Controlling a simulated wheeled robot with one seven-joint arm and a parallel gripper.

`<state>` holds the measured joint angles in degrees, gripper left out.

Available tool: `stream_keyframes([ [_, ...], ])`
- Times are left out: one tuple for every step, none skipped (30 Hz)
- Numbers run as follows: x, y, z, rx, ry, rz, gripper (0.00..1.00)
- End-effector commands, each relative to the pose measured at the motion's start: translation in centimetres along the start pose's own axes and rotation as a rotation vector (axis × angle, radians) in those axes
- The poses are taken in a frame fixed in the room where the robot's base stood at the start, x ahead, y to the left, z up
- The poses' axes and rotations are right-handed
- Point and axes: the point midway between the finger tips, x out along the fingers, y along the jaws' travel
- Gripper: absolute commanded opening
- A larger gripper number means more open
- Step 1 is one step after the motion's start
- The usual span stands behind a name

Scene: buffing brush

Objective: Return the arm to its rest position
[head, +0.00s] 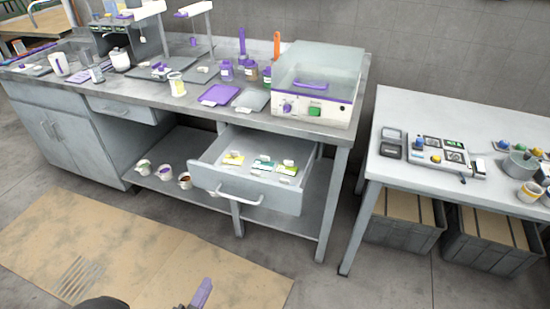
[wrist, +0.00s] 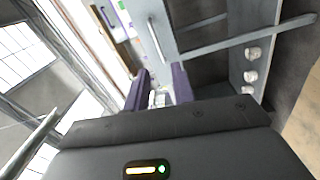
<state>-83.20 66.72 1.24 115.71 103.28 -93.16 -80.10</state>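My gripper (wrist: 159,82) shows in the wrist view with its two purple fingers apart. A small pale patch shows between them; I cannot tell what it is, and nothing is clearly held. In the head view only a purple finger (head: 200,292) and a dark part of my arm show at the bottom edge, over the floor mat and in front of the bench. The rest of my arm is out of view.
An open drawer (head: 247,200) with small labelled packs juts from the bench (head: 160,98). Cups (head: 164,172) stand on the lower shelf. A second table (head: 400,185) with crates (head: 402,220) beneath is at right. The floor mat (head: 130,245) is clear.

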Motion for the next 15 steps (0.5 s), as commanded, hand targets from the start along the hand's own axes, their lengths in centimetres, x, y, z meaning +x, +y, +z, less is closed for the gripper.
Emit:
stream_keyframes([
  [0.9,0.1,-0.3,0.026,-0.005,-0.028,0.25],
  [1.4,0.0,-0.5,0.045,-0.006,-0.046,0.25],
  [2.1,0.0,-0.7,0.068,-0.007,-0.071,0.25],
  [2.6,0.0,-0.9,0.089,-0.008,-0.092,0.25],
  [3.2,-0.1,-1.1,0.109,-0.010,-0.113,0.25],
  [4.0,-0.1,-1.4,0.139,-0.011,-0.142,0.25],
  [4.6,-0.1,-1.6,0.161,-0.014,-0.165,0.25],
  [5.2,-0.1,-1.8,0.186,-0.016,-0.190,0.25],
  [6.2,0.0,-2.1,0.222,-0.020,-0.226,0.25],
  [6.9,0.0,-2.3,0.251,-0.022,-0.254,0.25],
  [7.7,0.1,-2.5,0.282,-0.025,-0.285,0.25],
  [8.9,0.2,-2.8,0.329,-0.031,-0.329,0.25],
  [9.9,0.3,-2.9,0.367,-0.038,-0.366,0.25],
  [10.9,0.5,-3.0,0.407,-0.045,-0.405,0.25],
  [12.3,0.8,-3.1,0.462,-0.055,-0.457,0.25],
])
